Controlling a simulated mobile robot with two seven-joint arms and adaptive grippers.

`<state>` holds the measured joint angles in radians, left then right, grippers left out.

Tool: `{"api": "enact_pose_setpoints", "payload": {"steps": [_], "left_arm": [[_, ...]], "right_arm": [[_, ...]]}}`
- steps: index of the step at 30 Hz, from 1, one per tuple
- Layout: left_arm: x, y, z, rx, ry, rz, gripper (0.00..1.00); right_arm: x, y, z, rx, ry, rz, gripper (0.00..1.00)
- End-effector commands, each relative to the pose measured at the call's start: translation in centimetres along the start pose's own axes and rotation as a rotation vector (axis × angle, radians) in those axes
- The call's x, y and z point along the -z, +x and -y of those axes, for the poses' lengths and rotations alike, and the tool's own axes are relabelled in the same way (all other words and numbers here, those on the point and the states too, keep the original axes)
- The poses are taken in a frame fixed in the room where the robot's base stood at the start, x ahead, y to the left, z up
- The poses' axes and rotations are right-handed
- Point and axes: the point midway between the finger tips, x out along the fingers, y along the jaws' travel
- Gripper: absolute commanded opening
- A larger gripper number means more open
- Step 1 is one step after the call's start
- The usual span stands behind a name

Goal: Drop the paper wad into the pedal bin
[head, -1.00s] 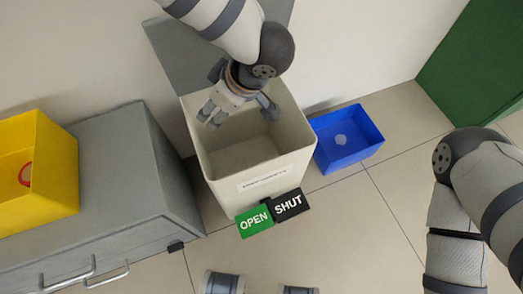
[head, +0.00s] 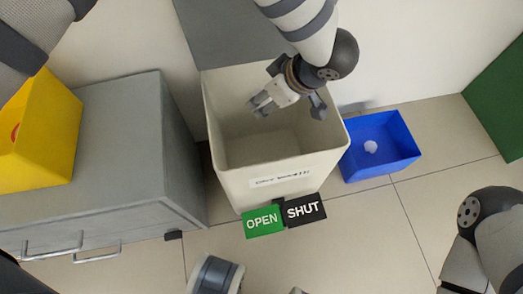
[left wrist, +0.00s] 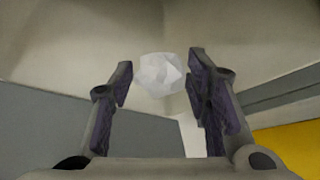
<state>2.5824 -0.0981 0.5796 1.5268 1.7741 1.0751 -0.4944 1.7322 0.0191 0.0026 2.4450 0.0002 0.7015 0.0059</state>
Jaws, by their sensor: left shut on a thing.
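The pedal bin (head: 234,179) is a tall cream bin with a label on its front, too small to read surely. Its grey lid (head: 225,35) stands open behind it. A green OPEN pedal (head: 263,221) and a black SHUT pedal (head: 304,210) are at its front foot. My left gripper (head: 288,108) is over the bin's mouth, pointing down. In the left wrist view it is shut on the white crumpled paper wad (left wrist: 159,72), held at its fingertips. The wad is hidden in the head view. My right gripper is out of view.
A blue open box (head: 393,168) with a small whitish lump (head: 370,147) in it stands right of the bin. A grey cabinet (head: 110,130) is at left, with a yellow box (head: 50,140) on it. A green panel (head: 500,105) is at far right.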

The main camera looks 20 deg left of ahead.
Motion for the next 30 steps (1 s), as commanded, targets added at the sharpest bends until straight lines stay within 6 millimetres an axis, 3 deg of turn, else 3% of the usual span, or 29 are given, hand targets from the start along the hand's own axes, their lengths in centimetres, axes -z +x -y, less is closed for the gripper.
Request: {"api": "enact_pose_setpoints", "payload": {"steps": [1,3,5,16,24,30], "left_arm": [[0.1,-0.1,0.0,-0.001,0.0,0.0,0.33],[0.1,-0.1,0.0,-0.001,0.0,0.0,0.55],[0.1,-0.1,0.0,-0.001,0.0,0.0,0.67],[0.0,-0.9,0.0,-0.001,0.0,0.001,0.67],[0.1,-7.9,-0.1,-0.004,0.0,0.001,0.67],[0.1,-11.4,0.0,-0.002,-0.001,0.0,0.67]], "right_arm": [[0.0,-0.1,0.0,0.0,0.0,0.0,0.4],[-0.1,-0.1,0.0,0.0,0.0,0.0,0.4],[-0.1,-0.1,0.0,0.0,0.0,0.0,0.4],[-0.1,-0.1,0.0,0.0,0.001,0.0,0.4],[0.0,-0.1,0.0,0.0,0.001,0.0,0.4],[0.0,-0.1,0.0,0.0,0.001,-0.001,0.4]]}}
